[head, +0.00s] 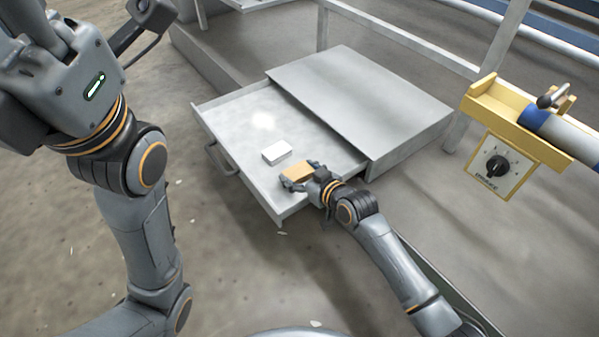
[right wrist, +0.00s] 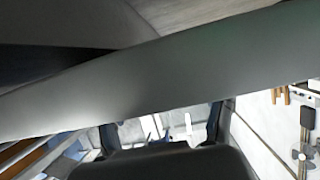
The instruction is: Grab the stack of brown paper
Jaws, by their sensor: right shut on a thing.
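The stack of brown paper (head: 297,172) is a small tan block at the near right part of the open drawer. My right gripper (head: 302,176) is shut on it, with its fingers at the stack's sides. I cannot tell whether the stack touches the drawer floor or hangs just above it. In the right wrist view, dark gripper parts (right wrist: 162,128) show low in the picture, and I cannot make out the paper there. My left arm stands at the left; its gripper (head: 138,28) is only partly seen at the top, away from the drawer.
A white stack (head: 277,152) lies in the metal drawer (head: 235,115), just behind and left of the brown one. The drawer's raised rim surrounds them, and a grey cabinet top (head: 360,95) covers its right end. A yellow control box (head: 497,165) with a knob stands at the right.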

